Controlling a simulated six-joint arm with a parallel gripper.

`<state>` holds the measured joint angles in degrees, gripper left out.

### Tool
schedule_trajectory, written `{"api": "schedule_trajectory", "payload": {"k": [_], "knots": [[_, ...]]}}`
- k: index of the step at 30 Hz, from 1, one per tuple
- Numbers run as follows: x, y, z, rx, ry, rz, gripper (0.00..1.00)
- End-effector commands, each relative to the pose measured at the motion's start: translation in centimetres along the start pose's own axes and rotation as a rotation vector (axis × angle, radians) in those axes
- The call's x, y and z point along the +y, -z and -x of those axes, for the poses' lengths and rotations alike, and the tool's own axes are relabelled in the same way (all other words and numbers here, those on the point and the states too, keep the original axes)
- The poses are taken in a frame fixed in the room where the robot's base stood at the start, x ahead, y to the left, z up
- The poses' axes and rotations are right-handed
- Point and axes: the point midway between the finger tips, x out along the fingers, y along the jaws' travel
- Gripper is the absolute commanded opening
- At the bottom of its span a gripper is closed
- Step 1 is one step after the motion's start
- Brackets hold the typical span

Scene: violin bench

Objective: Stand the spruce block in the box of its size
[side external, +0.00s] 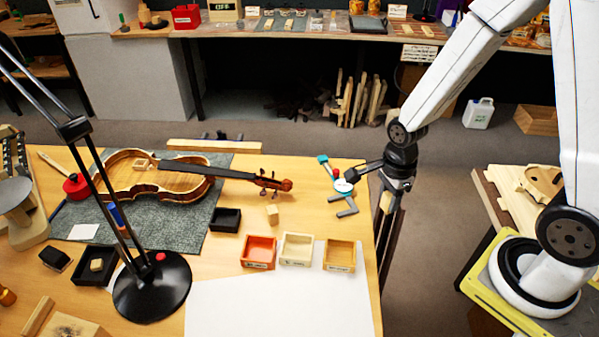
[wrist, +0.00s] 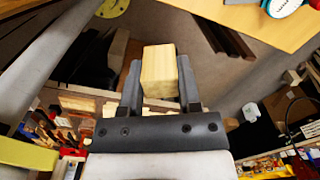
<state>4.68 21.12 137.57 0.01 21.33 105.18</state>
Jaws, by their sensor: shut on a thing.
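My gripper (side external: 392,190) hangs past the table's right edge. In the wrist view my gripper (wrist: 160,85) is shut on a pale wooden block (wrist: 160,70), its grain showing, with a finger on each side. The block (side external: 386,202) shows small in the side view, partly hidden by the fingers. Three open boxes stand in a row near the table's right front: an orange one (side external: 259,264), a cream one (side external: 295,262) and a wooden one (side external: 340,268). Each has a front label too small to read. Their insides look empty.
A small wooden cube (side external: 272,214) lies behind the boxes, beside a black box (side external: 226,227). A clamp-like tool (side external: 343,188) lies near the right edge. A violin (side external: 165,175) rests on a grey mat (side external: 190,225). A black lamp (side external: 152,285) stands front left. White paper (side external: 280,305) covers the front.

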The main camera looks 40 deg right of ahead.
Motion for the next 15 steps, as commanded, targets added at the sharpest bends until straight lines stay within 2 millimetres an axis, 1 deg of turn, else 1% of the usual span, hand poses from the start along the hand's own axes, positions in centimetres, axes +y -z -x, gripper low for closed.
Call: {"api": "schedule_trajectory", "payload": {"k": [4,8,15], "knots": [[-0.1,-0.8,-0.3,0.000,0.000,0.022,0.00],[-0.2,-2.4,-0.8,0.001,-0.002,0.061,0.00],[-0.2,-6.6,-2.4,0.001,-0.001,0.164,0.00]]}}
